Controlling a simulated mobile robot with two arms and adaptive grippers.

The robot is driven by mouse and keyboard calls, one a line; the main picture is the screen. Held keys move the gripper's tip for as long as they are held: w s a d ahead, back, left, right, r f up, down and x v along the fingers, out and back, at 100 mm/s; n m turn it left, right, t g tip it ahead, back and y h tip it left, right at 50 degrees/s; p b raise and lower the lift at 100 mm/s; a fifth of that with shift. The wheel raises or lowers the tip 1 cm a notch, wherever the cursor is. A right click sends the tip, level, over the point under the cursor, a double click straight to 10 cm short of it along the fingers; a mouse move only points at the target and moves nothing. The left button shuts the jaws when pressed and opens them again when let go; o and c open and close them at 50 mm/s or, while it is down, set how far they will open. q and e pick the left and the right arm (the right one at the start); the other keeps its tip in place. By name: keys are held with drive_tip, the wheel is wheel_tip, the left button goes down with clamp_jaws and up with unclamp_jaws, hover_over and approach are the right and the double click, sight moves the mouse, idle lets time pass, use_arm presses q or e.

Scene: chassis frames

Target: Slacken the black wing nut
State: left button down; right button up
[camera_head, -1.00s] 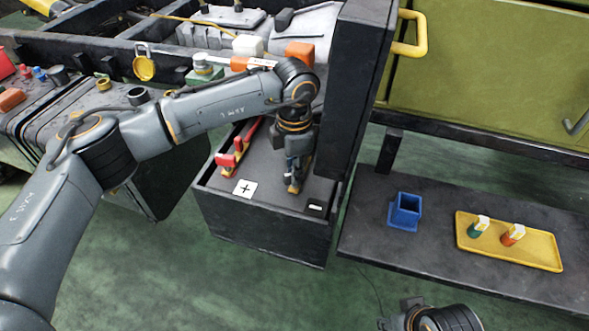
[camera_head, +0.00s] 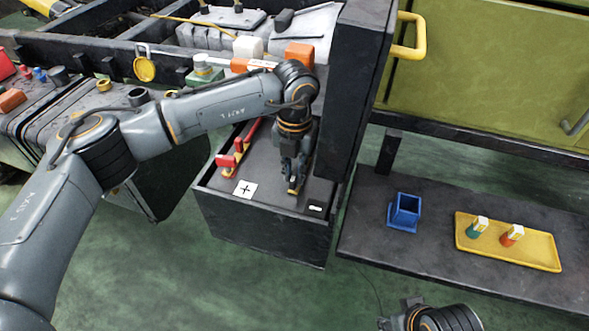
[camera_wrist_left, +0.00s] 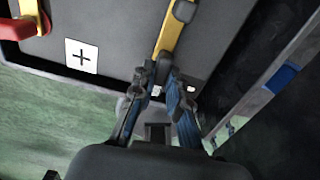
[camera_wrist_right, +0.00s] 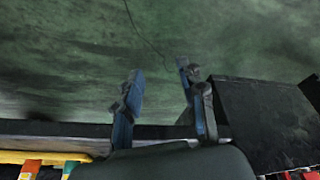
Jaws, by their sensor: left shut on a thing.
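The black wing nut is largely hidden between the fingertips of my left gripper (camera_head: 293,179), above the dark battery box (camera_head: 262,235). The left gripper points down and is shut on it; its fingertips also show in the left wrist view (camera_wrist_left: 161,72). A yellow bar (camera_wrist_left: 168,38) lies under and just beyond the fingertips. My right gripper (camera_wrist_right: 160,78) is open and empty, over the floor; only part of that arm shows at the bottom of the head view.
A red part (camera_head: 232,160) stands on the box's left side. A tall dark panel (camera_head: 355,90) rises close to the right of the left gripper. A shelf at right bears a blue square holder (camera_head: 404,212) and a yellow tray (camera_head: 520,257) with two small bottles.

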use_arm(q)
drive_tip(key=shift+r+n, duration=0.1)
drive_tip(key=shift+n, duration=1.8)
drive_tip(key=n+p, duration=0.1)
drive_tip(key=n, duration=0.1)
drive_tip(key=shift+n, duration=0.8)
drive_tip(key=shift+w+n+p, duration=0.1)
drive_tip(key=shift+n+p, duration=0.45)
drive_tip(key=shift+n, duration=1.85)
use_arm(e)
drive_tip(key=x, duration=0.7)
drive_tip(key=shift+s+f, duration=0.25)
drive_tip(key=shift+f, duration=0.25)
drive_tip(key=shift+a+g, duration=0.15)
drive_tip(key=shift+g, duration=0.15)
use_arm(q)
drive_tip(key=c, duration=1.3)
unclamp_jaws()
